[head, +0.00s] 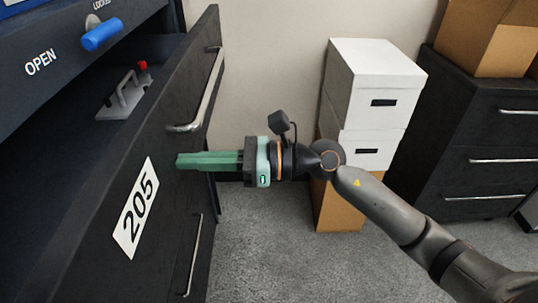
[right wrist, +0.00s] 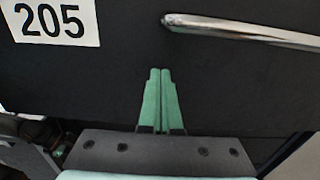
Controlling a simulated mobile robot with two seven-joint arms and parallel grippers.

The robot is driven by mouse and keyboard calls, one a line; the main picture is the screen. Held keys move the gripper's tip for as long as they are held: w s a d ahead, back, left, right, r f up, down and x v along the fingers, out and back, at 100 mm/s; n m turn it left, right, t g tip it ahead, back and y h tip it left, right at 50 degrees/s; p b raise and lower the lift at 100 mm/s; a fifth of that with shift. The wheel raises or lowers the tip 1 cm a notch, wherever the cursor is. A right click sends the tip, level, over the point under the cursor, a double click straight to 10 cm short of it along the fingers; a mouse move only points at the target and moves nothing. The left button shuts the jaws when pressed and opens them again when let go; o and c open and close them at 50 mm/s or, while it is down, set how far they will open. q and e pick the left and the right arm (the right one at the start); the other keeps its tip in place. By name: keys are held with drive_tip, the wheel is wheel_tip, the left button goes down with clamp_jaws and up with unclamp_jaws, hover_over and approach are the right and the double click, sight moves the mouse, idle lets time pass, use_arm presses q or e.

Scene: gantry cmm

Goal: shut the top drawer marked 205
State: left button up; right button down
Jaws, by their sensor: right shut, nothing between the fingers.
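The top drawer (head: 105,215), dark with a white 205 label (head: 136,208), stands pulled out at the left of the head view. Its silver bar handle (head: 207,95) is on the front, beyond the label. My right gripper (head: 178,160) is shut and empty, its green fingers pointing at the drawer front between label and handle. In the right wrist view the fingertips (right wrist: 160,70) are at or very near the drawer front, below the handle (right wrist: 240,30) and right of the label (right wrist: 55,22). Whether they touch cannot be told. My left gripper is not in view.
Inside the open drawer lies a grey fixture (head: 122,98) with a red knob. Above is a panel with a blue latch (head: 101,35), marked OPEN. A lower drawer handle (head: 194,255) shows below. White boxes (head: 370,80) and a black cabinet (head: 470,140) stand behind my right arm.

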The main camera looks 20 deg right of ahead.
drive_tip(key=p+x, duration=0.2)
drive_tip(key=x, duration=1.3)
drive_tip(key=shift+w+a, duration=0.15)
drive_tip(key=shift+a, duration=0.35)
drive_tip(key=shift+r, duration=0.15)
